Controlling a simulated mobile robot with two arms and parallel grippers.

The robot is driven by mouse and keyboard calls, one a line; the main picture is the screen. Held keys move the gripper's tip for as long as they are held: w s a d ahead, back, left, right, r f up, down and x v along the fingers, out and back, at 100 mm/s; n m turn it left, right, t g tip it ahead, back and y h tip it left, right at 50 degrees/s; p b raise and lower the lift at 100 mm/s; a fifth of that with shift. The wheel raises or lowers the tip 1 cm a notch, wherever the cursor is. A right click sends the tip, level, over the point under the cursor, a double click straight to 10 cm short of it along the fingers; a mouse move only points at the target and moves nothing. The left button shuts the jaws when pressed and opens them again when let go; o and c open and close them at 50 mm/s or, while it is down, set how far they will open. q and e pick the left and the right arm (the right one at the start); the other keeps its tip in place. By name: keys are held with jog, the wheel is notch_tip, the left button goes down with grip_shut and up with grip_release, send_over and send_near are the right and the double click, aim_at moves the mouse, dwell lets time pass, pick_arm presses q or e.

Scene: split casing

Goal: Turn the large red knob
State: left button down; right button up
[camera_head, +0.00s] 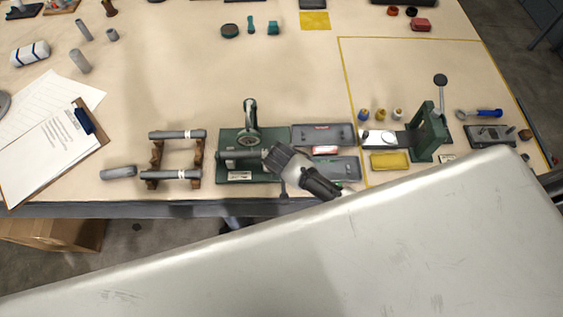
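I cannot make out a large red knob in this view. A green fixture (228,136) with a round dial-like part (249,139) and a horizontal grey cylinder stands near the table's front edge. A dark grey ribbed piece with a black end (303,173) slants from the right end of this fixture down to the lower right. It looks like my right gripper, but I cannot be sure; its fingertips are not distinct. My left gripper is not in view. A large pale metal surface close to the camera hides the lower right.
Grey cylinders lie on a brown rack (197,160) left of the fixture. Grey trays (323,134) lie to its right. A green lever press (427,134) stands further right. A clipboard (45,150) lies at the left. A small red box (420,25) is at the back right. The table's middle is clear.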

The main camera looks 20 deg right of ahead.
jog(key=shift+m, duration=0.3)
jog(key=o, duration=0.9)
jog(key=shift+o, duration=0.2)
jog(key=shift+s+a+r, duration=0.1)
jog(key=shift+s+r, duration=0.1)
jog(key=shift+r, duration=0.2)
jog(key=b+v, duration=0.1)
jog(key=v, duration=0.8)
jog(key=shift+r, duration=0.4)
jog(key=shift+s, duration=0.2)
